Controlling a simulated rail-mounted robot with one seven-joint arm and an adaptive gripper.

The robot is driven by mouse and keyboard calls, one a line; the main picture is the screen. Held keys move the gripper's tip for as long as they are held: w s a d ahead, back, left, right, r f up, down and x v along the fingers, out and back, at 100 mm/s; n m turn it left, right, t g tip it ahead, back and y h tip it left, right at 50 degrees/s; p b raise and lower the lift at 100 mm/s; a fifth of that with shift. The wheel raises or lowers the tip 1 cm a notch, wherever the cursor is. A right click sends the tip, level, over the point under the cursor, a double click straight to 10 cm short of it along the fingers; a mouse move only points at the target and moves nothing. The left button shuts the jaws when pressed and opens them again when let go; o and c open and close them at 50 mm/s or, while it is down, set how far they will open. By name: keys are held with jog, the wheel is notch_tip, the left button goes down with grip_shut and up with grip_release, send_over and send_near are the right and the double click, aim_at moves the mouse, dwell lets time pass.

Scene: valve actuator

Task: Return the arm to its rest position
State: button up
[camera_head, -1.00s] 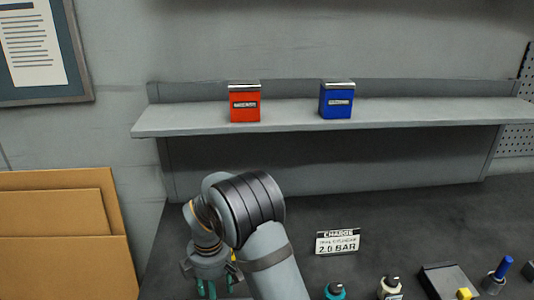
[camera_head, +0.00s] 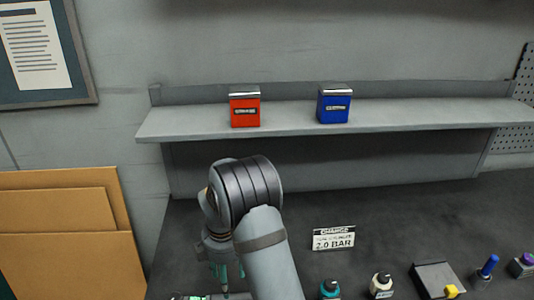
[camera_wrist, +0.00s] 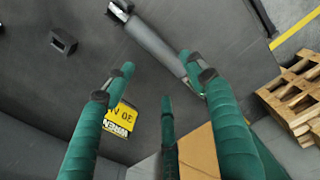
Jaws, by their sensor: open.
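My gripper (camera_head: 226,284) hangs at the bottom of the head view, left of the middle, over the dark bench. Its green fingers point down, and their tips are partly out of sight in this view. In the wrist view my gripper (camera_wrist: 157,72) shows its green fingers spread apart with nothing between them. A grey cylinder (camera_wrist: 152,40) lies on the bench beyond the fingertips, and its lower end is partly covered by the right finger. I cannot tell whether a finger touches it.
A shelf (camera_head: 400,117) above the bench carries a red box (camera_head: 244,107) and a blue box (camera_head: 334,104). A 2.0 BAR card (camera_head: 333,239), a teal bottle (camera_head: 329,289) and a white bottle (camera_head: 381,286) stand right of my arm. Cardboard (camera_head: 60,265) stands left. A pallet (camera_wrist: 292,95) lies beyond the bench.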

jog(key=shift+w+d+r+m, duration=0.1)
jog(key=shift+d+r+m, duration=0.15)
jog(key=shift+d, duration=0.25)
jog(key=shift+w, duration=0.1)
